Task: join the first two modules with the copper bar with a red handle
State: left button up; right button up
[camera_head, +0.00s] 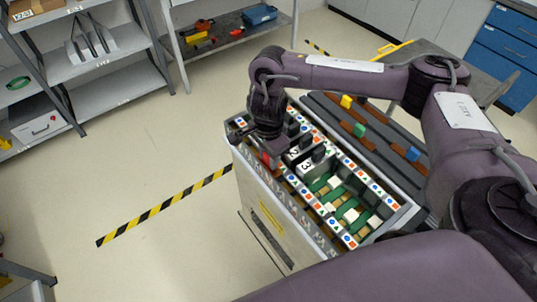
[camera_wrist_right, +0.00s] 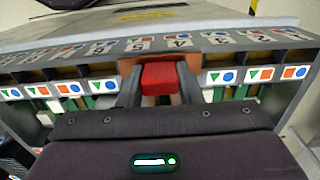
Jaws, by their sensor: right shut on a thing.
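My right gripper (camera_head: 270,152) reaches down at the far-left end of the cart (camera_head: 262,215). It is shut on the red handle (camera_wrist_right: 160,78) of the copper bar, which sits between its two fingers in the wrist view. A little of the red handle (camera_head: 267,159) also shows in the head view. The copper bar under it is mostly hidden, so I cannot tell whether it touches its seats. Dark modules with numbered tops, such as 2 (camera_head: 294,151) and 3 (camera_head: 306,168), stand in the cart beside the gripper. The first module is largely hidden by my arm. My left gripper is out of view.
Bars with yellow (camera_head: 346,101), green (camera_head: 360,131) and blue (camera_head: 412,154) handles lie on a grey shelf behind the modules. Nearer slots show green boards (camera_head: 350,207). Shelving (camera_head: 120,70) stands at the left.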

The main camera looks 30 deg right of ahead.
jog(key=o, duration=1.1)
notch_tip(320, 180, up, 8)
jog(key=shift+f+p, duration=0.1)
jog(key=shift+p, duration=0.7)
jog(key=shift+f, duration=0.1)
